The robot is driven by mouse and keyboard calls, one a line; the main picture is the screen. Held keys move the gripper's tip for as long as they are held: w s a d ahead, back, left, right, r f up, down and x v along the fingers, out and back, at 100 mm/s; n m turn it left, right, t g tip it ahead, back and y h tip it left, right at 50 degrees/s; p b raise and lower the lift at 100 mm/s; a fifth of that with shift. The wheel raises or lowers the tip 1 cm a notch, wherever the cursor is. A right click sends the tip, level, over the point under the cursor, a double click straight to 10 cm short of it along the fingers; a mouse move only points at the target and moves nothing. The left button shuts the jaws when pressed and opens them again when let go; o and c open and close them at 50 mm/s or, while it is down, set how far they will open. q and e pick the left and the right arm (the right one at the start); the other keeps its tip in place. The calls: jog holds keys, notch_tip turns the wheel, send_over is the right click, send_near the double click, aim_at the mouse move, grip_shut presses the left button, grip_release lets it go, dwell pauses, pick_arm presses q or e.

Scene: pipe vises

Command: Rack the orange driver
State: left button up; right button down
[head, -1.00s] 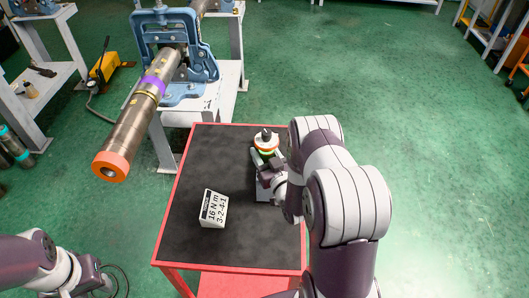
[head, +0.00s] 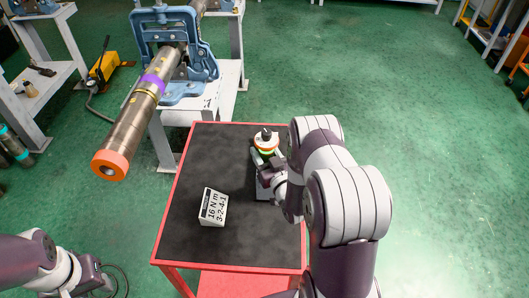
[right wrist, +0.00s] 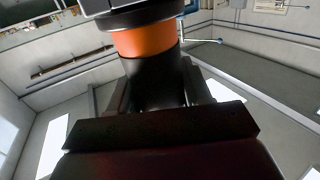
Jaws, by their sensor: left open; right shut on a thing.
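The orange driver (head: 266,150) is upright at the far right part of the black-topped cart, with a pale top, a dark tip and an orange band. In the right wrist view its orange band (right wrist: 146,40) sits above a black body between my fingers. My right gripper (head: 266,164) is shut on it; my right arm hides part of the spot. A grey block or stand (head: 262,190) shows partly beneath the gripper; I cannot tell whether the driver touches it. My left gripper (head: 98,280) is open and empty at the lower left, off the cart.
A white sign (head: 213,207) reading "16 N m 3-2-4-1" stands on the cart (head: 185,235), left of my right gripper. A blue pipe vise (head: 205,70) holds a long pipe (head: 135,115) whose orange end juts toward the cart's left side.

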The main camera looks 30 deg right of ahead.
jog(key=shift+c, duration=2.1)
grip_release()
jog(key=shift+f, duration=0.1)
jog(key=shift+s, duration=0.3)
jog(key=s+a+b, duration=0.1)
jog(key=s+b, duration=0.1)
jog(key=s, duration=1)
